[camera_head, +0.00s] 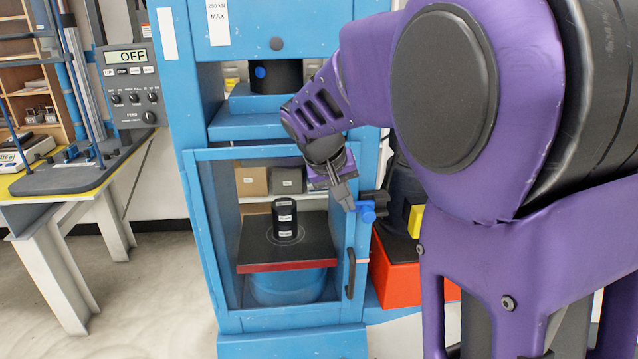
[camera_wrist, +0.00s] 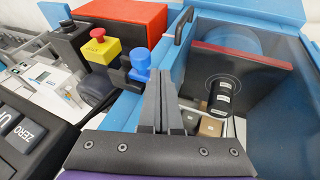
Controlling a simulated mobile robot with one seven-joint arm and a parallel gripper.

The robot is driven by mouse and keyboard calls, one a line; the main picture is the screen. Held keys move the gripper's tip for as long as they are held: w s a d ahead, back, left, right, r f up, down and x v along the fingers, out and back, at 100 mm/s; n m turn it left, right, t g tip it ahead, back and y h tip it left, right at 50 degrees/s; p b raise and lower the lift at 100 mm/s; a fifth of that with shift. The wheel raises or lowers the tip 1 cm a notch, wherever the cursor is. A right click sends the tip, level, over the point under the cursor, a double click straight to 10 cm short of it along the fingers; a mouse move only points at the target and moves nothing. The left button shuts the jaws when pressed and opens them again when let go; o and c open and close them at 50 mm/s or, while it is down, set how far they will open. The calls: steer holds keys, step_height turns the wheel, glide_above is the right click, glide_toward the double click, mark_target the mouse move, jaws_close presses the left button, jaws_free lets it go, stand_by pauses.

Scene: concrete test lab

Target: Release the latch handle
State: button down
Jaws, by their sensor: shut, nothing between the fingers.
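The latch handle is a blue knob (camera_head: 367,210) on a dark bracket at the right edge of the blue press's windowed door (camera_head: 337,245). In the wrist view the blue knob (camera_wrist: 140,63) stands just left of my fingertips. My gripper (camera_head: 347,203) is shut and empty, pointing down beside the latch, close to its left side in the head view. In the wrist view its dark fingers (camera_wrist: 164,72) lie together; I cannot tell whether they touch the latch. The door looks closed, and its black pull handle (camera_head: 351,274) is below the latch.
Behind the door a black cylinder (camera_head: 285,220) stands on a dark plate (camera_head: 255,252). A red box (camera_head: 390,285) and a yellow block with a red button (camera_wrist: 98,42) are beside the latch. A control panel (camera_head: 130,85) reads OFF. Open floor lies at the left front.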

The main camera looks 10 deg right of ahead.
mark_target(373, 201)
steer(key=shift+d+f, duration=0.25)
steer(key=shift+d, duration=0.2)
steer(key=shift+d+f, duration=0.2)
steer(key=shift+d, duration=0.25)
steer(key=d, duration=0.4)
steer(key=shift+a, duration=0.1)
steer(key=shift+r, duration=0.1)
